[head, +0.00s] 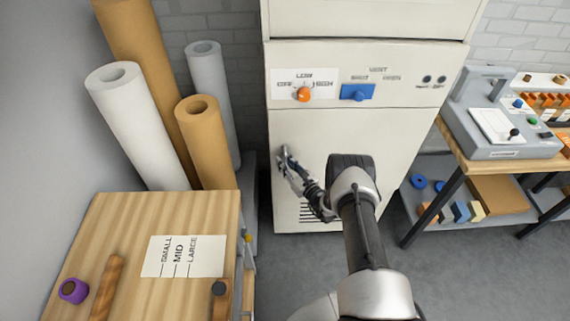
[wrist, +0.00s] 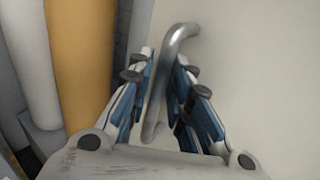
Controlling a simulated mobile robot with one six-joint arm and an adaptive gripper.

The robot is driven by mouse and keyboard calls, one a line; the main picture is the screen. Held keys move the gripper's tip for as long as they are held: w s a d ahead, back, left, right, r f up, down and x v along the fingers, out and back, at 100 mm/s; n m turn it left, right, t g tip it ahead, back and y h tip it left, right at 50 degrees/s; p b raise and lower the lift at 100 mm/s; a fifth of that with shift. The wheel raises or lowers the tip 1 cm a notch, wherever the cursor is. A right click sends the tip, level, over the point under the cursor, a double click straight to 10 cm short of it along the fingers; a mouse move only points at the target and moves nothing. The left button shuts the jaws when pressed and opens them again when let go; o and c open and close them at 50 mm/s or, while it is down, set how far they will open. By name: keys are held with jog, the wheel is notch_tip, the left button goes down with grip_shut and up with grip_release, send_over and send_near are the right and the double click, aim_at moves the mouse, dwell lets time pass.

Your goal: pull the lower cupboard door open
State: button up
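The pale cupboard's lower door (head: 400,150) is flat against the cabinet front, with no gap seen; it also fills the right of the wrist view (wrist: 260,70). Its grey metal bar handle (wrist: 181,38) is near the door's left edge and runs between my fingers. My gripper (head: 285,160) is at the left side of the door. In the wrist view my gripper (wrist: 165,62) is partly open, one finger on each side of the handle, with a narrow gap visible around the bar. In the head view the gripper largely hides the handle.
Tall paper rolls (head: 135,120) stand left of the cupboard. A wooden-topped bench (head: 130,215) with a size card (head: 185,256) is at the front left. A bench with a grey machine (head: 500,120) stands right. Grey floor (head: 330,255) before the cupboard is clear.

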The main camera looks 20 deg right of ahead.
jog(key=shift+c, duration=0.6)
grip_shut()
jog(key=shift+s, duration=0.1)
